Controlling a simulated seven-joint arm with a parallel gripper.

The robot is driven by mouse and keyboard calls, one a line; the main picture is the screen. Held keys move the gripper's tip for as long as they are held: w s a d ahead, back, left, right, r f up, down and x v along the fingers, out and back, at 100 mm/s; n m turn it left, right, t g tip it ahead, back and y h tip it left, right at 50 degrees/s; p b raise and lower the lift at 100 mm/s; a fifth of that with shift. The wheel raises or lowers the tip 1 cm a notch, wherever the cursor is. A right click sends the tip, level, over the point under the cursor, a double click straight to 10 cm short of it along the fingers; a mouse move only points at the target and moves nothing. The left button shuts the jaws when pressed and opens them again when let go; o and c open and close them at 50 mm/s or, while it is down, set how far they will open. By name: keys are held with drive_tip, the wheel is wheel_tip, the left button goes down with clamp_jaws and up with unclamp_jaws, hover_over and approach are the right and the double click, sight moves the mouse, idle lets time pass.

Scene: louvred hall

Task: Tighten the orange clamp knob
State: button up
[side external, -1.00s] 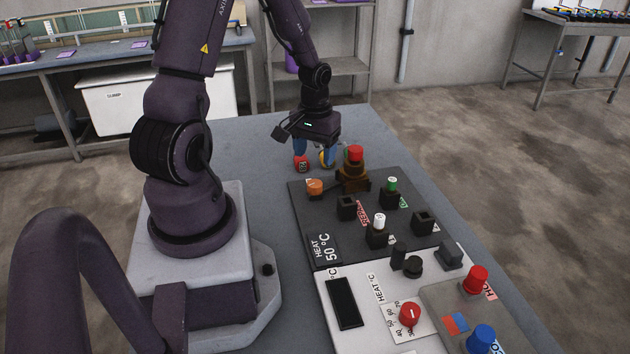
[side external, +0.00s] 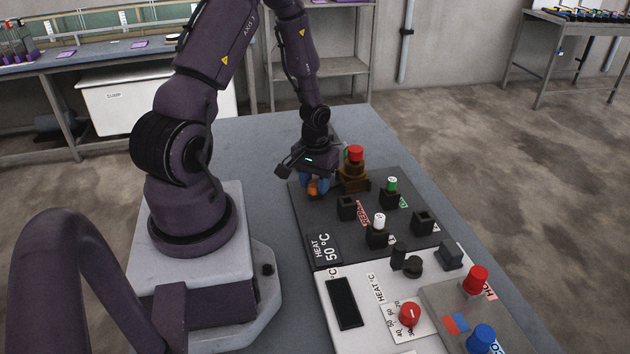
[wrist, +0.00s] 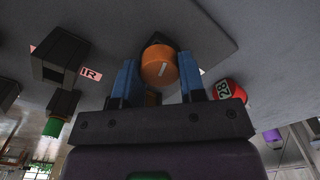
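The orange clamp knob (side external: 313,188) sits at the far left corner of the dark panel, mostly covered by my gripper (side external: 313,184) in the side view. In the wrist view the orange knob (wrist: 160,65) shows a pale line on its face and lies between the two blue fingers of my gripper (wrist: 159,75). The fingers are apart, one on each side of the knob and very close to it. Whether they press on it cannot be told.
A brown block with a red top (side external: 355,170) stands just right of my gripper. Green (side external: 391,187) and white (side external: 379,225) knobs and black blocks stand on the dark panel (side external: 330,215).

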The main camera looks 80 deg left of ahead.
sight(315, 183)
drive_tip(key=shift+c, duration=1.2)
drive_tip(key=shift+m, duration=2.1)
drive_tip(key=o, duration=0.9)
drive_tip(key=shift+r, duration=0.1)
wheel_tip(315, 183, up, 13)
drive_tip(key=shift+f, duration=0.1)
